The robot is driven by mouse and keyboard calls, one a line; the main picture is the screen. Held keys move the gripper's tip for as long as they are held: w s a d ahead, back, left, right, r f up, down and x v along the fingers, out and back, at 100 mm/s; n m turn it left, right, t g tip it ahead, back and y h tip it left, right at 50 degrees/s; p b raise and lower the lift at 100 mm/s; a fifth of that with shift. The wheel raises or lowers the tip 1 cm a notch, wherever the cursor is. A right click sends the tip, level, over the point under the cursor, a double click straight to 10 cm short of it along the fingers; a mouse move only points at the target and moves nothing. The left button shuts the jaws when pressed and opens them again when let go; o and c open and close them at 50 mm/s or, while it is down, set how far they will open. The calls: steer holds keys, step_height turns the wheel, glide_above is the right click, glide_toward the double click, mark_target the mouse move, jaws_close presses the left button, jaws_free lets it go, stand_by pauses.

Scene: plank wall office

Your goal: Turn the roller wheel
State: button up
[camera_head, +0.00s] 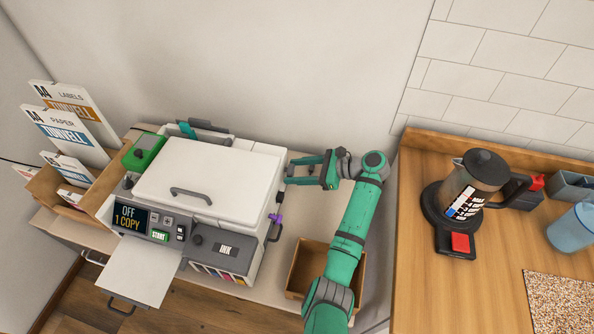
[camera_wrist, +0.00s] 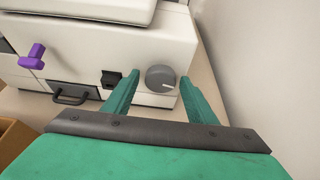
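The roller wheel appears to be the round grey knob (camera_wrist: 160,78) with a white mark, on the side of the white printer (camera_head: 205,182). In the wrist view the knob sits between the two green fingers of my gripper (camera_wrist: 158,85), farther off than the fingertips seem to reach. In the head view my gripper (camera_head: 303,170) is to the right of the printer, its fingers pointing left at the printer's side. The fingers are apart, with nothing held. I cannot tell whether they touch the printer. The knob is not clearly visible in the head view.
A purple lever (camera_wrist: 33,57), a small black catch (camera_wrist: 111,78) and a dark handle (camera_wrist: 75,95) are on the same printer side. An open brown box (camera_head: 306,268) stands below my arm. A wooden counter (camera_head: 425,200) with a coffee press (camera_head: 470,185) is at right.

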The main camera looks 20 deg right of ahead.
steer(key=c, duration=0.8)
steer(key=shift+n+t+h, duration=0.4)
steer(key=shift+n+t, duration=0.2)
steer(key=shift+n, duration=0.4)
steer(key=o, duration=1)
steer(key=v, duration=1)
steer(key=shift+s+d+r, duration=0.15)
steer(key=shift+s+d, duration=0.1)
steer(key=shift+s, duration=0.05)
